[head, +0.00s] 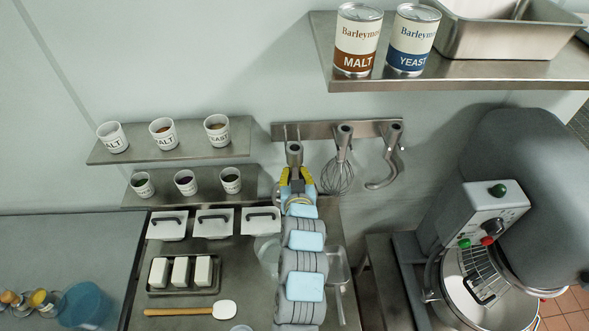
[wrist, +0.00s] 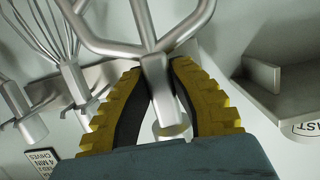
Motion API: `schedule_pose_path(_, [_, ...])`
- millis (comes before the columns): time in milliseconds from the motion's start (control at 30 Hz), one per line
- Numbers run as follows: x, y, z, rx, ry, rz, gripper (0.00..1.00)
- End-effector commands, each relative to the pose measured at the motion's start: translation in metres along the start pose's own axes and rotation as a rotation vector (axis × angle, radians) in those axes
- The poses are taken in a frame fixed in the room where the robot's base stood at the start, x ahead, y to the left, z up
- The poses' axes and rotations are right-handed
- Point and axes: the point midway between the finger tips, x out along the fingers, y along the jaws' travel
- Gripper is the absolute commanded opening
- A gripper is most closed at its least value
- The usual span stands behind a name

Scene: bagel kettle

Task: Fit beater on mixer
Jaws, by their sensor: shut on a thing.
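The beater (head: 294,152) is a grey metal piece with a hub and an open frame. In the wrist view the beater (wrist: 157,85) has its stem between my yellow-padded fingers. My gripper (head: 297,182), also in the wrist view (wrist: 160,95), is shut on that stem. In the head view the beater is at the left end of the wall rack (head: 365,129); I cannot tell whether it still touches its peg. My gripper hides the beater's lower part there. The grey mixer (head: 535,160) stands at the right with a steel bowl (head: 478,316) and wire guard below its head.
A whisk (head: 338,172) and a dough hook (head: 388,172) hang just right of the beater. Two wall shelves with labelled cups (head: 217,128) are close on the left. A high shelf (head: 470,75) holds cans and a steel pan. Lidded bins (head: 212,223) stand on the counter below.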

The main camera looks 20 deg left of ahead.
Motion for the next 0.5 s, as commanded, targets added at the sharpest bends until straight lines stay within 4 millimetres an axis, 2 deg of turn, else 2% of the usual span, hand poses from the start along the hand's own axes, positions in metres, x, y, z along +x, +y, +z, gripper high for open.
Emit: schedule_pose_path(500, [-0.027,0.001,0.005,0.000,0.005,0.001,0.00])
